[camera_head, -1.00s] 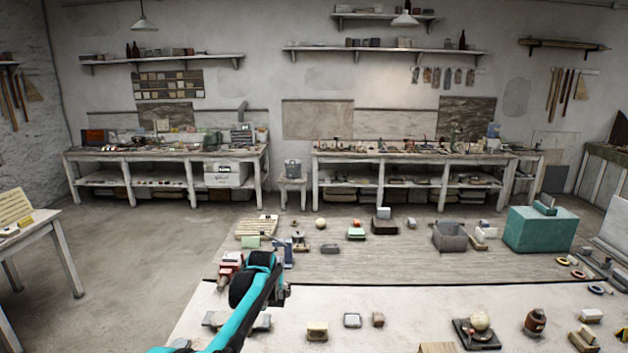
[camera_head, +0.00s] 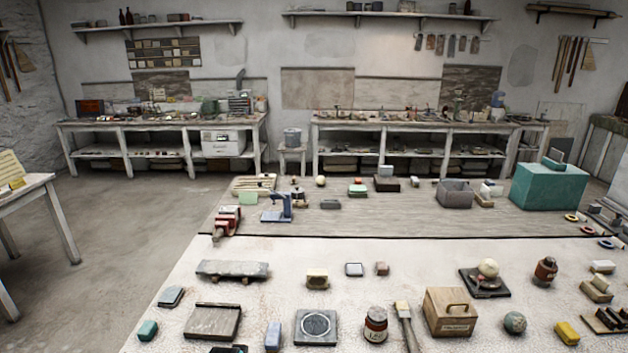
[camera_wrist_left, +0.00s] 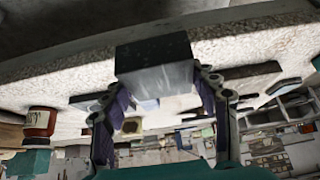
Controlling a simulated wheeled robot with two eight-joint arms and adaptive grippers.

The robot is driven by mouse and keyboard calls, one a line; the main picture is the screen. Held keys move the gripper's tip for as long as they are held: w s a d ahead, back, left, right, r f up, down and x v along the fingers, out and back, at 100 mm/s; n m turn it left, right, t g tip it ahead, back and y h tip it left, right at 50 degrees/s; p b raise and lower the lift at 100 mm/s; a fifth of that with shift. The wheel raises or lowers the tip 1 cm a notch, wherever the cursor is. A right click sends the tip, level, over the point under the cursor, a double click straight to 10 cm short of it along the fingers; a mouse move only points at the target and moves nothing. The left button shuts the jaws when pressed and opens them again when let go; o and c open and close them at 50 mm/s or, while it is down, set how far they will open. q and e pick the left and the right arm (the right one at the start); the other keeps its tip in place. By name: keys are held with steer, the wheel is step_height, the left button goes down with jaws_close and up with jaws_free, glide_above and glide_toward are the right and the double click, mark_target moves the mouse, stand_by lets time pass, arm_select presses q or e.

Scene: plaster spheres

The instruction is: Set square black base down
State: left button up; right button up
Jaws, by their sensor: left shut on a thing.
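In the left wrist view, my left gripper (camera_wrist_left: 160,98) is shut on a dark block with a grey, streaked face, which I take for the square black base (camera_wrist_left: 158,78). The fingers are on its two sides. The block is over or close to the pale table top, and I cannot tell whether it touches. In the head view only a small dark piece shows at the bottom edge, too cut off to name for sure. My right gripper is in neither view.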

arm_select(q)
steer(key=s+f+b, duration=0.2)
steer(key=s+f, duration=0.3)
steer(key=s, duration=0.3)
steer(key=shift+a+b, duration=0.3)
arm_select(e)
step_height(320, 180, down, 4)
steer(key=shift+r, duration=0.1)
